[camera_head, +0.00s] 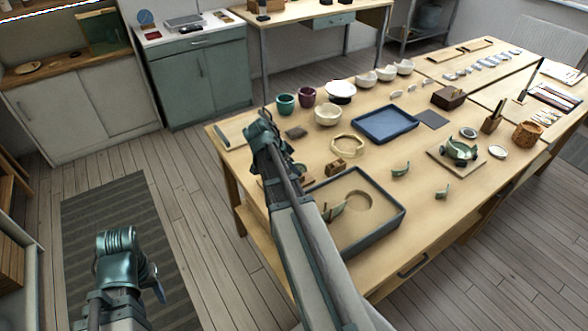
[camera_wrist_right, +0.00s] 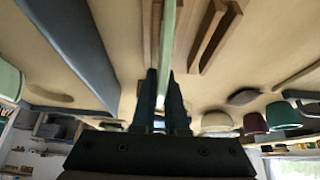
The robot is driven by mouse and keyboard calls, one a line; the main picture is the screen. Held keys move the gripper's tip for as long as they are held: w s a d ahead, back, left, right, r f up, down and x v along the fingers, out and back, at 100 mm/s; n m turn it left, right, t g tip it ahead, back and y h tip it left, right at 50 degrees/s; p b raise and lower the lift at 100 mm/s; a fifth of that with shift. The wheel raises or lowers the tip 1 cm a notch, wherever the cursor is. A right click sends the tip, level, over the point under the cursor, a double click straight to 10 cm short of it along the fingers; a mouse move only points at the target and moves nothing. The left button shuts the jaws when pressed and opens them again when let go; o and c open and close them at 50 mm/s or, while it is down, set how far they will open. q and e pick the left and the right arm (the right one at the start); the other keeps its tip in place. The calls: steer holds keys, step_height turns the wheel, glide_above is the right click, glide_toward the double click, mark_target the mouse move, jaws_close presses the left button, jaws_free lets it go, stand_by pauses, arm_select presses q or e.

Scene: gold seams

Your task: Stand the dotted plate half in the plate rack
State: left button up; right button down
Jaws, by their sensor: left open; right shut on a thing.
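My right gripper (camera_wrist_right: 167,88) is shut on a thin pale green piece, the plate half (camera_wrist_right: 168,42), seen edge-on in the right wrist view. Its dots do not show. The wooden bars of the plate rack (camera_wrist_right: 212,38) stand close on both sides of the piece. I cannot tell whether it rests in the rack. In the head view my right arm hides most of the rack and the held piece. My left gripper (camera_head: 157,282) is open and empty, low at the left over the floor, away from the table.
A dark-rimmed tray (camera_head: 404,210) with a sand-coloured bed stands just right of my right arm. A small wooden block (camera_head: 336,168), an octagonal wooden form (camera_head: 347,146), a green cup (camera_head: 286,103) and a purple cup (camera_head: 307,97) are nearby. A blue tray (camera_head: 385,124) lies farther right.

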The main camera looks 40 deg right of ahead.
steer(key=shift+f+b, duration=0.65)
steer(key=shift+r, duration=0.1)
stand_by(0.9)
steer(key=c, duration=0.9)
jaws_free()
steer(key=shift+s, duration=0.1)
steer(key=shift+o, duration=0.2)
steer(key=shift+o, duration=1.3)
